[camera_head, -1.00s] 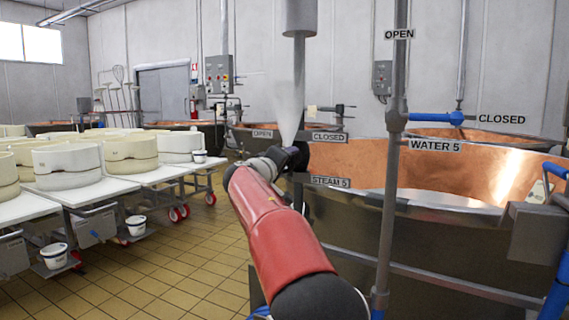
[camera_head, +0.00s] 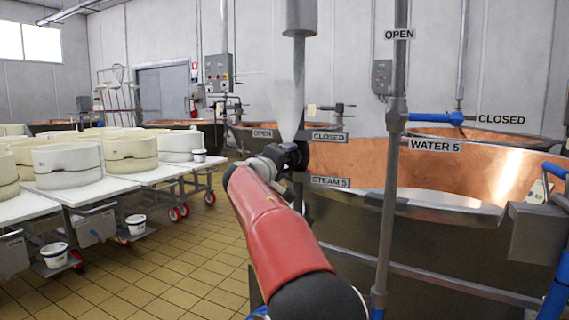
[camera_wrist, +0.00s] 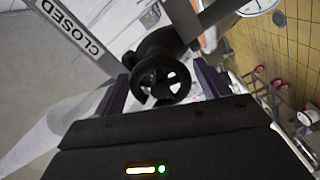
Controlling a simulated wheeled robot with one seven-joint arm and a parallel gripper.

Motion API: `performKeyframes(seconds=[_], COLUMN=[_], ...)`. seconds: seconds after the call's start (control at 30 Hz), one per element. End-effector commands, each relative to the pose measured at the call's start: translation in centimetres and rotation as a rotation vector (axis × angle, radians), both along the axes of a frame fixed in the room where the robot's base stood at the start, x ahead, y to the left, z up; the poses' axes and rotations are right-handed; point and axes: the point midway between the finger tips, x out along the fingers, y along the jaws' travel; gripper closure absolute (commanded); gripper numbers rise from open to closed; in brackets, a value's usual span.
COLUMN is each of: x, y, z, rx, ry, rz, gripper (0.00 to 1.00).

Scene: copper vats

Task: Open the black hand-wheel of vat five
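The black hand-wheel (camera_wrist: 160,78) shows in the wrist view as a small dark ring with openings, on a black stem. My gripper (camera_wrist: 164,84) has one dark finger on each side of it. The fingers stand apart and I see small gaps beside the wheel; I cannot tell whether they touch it. In the head view my gripper (camera_head: 295,154) is at the valve, between the CLOSED sign (camera_head: 329,137) and the STEAM 5 sign (camera_head: 329,182); it hides the wheel there. Copper vat five (camera_head: 350,165) stands to the right.
A vertical grey pipe (camera_head: 391,190) stands right of my arm, with a blue lever (camera_head: 436,118) near the WATER 5 sign (camera_head: 436,145). White vapour (camera_head: 287,100) shows above my gripper. Tables with white cheese moulds (camera_head: 66,160) stand left, with tiled floor between.

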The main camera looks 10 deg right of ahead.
Motion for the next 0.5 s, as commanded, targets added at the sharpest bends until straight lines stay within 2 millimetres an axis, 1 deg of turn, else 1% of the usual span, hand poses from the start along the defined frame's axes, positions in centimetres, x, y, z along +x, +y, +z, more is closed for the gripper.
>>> performKeyframes(seconds=[0.33,0.43,0.5], x=[-0.1,-0.8,-1.6], y=[0.0,0.6,1.2], z=[-0.1,-0.2,-0.2], rx=[0.000,0.001,0.002], ry=[0.000,0.000,-0.001], rz=[-0.001,0.001,0.002], gripper=[0.18,0.18,0.18])
